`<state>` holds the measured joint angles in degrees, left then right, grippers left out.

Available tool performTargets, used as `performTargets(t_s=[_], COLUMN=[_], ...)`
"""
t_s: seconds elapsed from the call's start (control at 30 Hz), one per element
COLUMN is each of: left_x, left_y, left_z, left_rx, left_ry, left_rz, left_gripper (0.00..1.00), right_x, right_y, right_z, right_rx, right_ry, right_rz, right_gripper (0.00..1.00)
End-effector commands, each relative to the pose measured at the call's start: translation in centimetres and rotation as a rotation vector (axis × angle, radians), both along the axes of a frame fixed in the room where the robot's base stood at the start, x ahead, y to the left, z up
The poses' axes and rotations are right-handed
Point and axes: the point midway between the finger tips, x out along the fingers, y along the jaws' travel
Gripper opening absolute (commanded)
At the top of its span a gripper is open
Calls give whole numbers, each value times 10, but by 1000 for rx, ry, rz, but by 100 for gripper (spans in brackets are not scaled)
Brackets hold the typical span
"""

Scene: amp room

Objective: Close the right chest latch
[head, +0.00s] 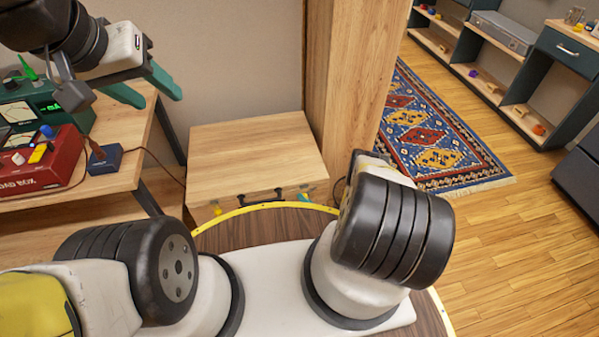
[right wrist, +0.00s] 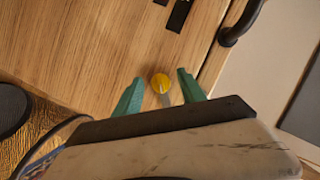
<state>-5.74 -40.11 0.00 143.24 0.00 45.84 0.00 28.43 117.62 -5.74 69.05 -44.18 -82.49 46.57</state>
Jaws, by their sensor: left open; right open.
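The wooden chest (head: 255,140) stands against the wall with its lid down. A black handle (head: 265,194) is on its front. A yellow knob (right wrist: 161,83) on a short grey stem shows in the right wrist view, between the two teal fingers of my right gripper (right wrist: 160,76). The fingers are apart, with a gap on each side of the knob. Black metal pieces (right wrist: 180,15) lie on the wood beyond it. In the head view my right arm largely hides that gripper; a bit of teal shows by the chest front. My left gripper (head: 159,98) is open and empty at upper left.
A table at left holds a red box (head: 40,162), a green instrument (head: 45,108) and a small blue box (head: 103,158). A wooden post (head: 345,75) rises right of the chest. A patterned rug (head: 420,135) and open floor lie to the right.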

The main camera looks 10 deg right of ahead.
Motion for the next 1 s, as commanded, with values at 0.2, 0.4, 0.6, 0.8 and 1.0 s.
performTargets(t_s=[0.2, 0.4, 0.6, 0.8, 1.0], left_x=[0, 0, 0, 0, 0], left_y=[0, 0, 0, 0, 0], left_z=[0, 0, 0, 0, 0], left_rx=[0, 0, 0, 0, 0], left_ry=[0, 0, 0, 0, 0], left_rz=[0, 0, 0, 0, 0], left_gripper=[49, 49, 49, 49, 49], right_x=[0, -1, -1, -1, -1], right_y=[0, 0, 0, 0, 1], right_z=[0, 0, 0, 0, 1], right_rx=[0, -1, -21, -106, -261], right_ry=[0, 0, 1, -1, -6], right_rz=[0, 0, 0, 1, 0], right_gripper=[16, 0, 0, 0, 0])
